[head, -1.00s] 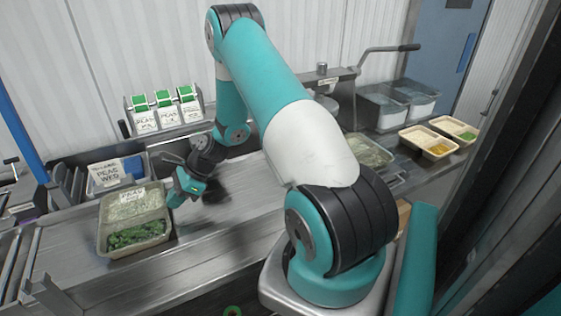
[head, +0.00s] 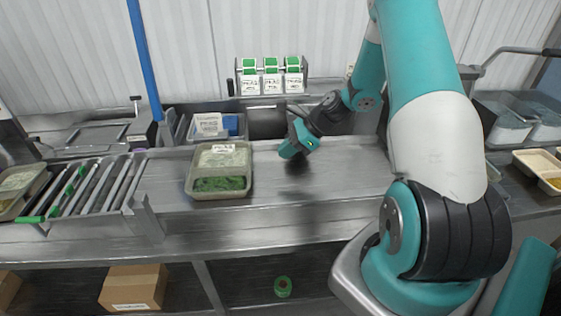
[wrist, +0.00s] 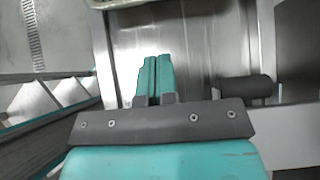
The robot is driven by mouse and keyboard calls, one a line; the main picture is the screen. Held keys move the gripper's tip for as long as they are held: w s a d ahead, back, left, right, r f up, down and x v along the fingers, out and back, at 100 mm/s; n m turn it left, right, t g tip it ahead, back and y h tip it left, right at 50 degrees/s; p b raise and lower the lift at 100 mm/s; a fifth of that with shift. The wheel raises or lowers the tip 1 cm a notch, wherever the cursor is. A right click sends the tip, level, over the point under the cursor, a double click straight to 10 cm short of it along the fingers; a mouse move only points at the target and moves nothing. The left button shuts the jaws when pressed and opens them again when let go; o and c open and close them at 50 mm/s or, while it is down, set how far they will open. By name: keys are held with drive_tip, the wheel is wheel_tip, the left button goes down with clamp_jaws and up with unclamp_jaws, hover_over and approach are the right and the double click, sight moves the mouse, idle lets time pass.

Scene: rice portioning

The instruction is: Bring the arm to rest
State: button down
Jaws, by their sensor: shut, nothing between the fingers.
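My gripper (head: 287,153) is above the metal counter (head: 340,178) in the head view, just right of a two-part tray (head: 219,170). The tray holds pale rice in its back part and green vegetables in its front part, with a white label on top. My gripper is apart from the tray and holds nothing. In the wrist view the two teal fingers (wrist: 155,78) are together over bare metal. A tray edge (wrist: 104,3) shows at the top of that view.
A label dispenser (head: 271,84) with green rolls stands at the back. A labelled bin (head: 208,126) sits behind the tray. A roller rack (head: 85,190) is at the left.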

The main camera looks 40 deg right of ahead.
drive_tip(key=b+v, duration=0.1)
drive_tip(key=v, duration=0.4)
drive_tip(key=s+a+r+n+g+b, duration=0.2)
drive_tip(key=a+r+n, duration=0.1)
drive_tip(key=a+n, duration=0.5)
drive_tip(key=s+a+r+n+g+b, duration=0.1)
drive_tip(key=a+r+n, duration=0.35)
drive_tip(key=a, duration=0.55)
drive_tip(key=s+a+r+n+g+h+b, duration=0.1)
drive_tip(key=s+a+n, duration=0.5)
drive_tip(key=s+n, duration=0.3)
drive_tip(key=s+a+r+n+g+h+b, duration=0.1)
drive_tip(key=s+a+n+h+b, duration=0.1)
drive_tip(key=s+a+n, duration=0.4)
drive_tip(key=s+n, duration=0.3)
drive_tip(key=n, duration=0.1)
drive_tip(key=shift+s+a+r, duration=0.15)
drive_tip(key=shift+s+r, duration=0.1)
drive_tip(key=shift+s, duration=0.15)
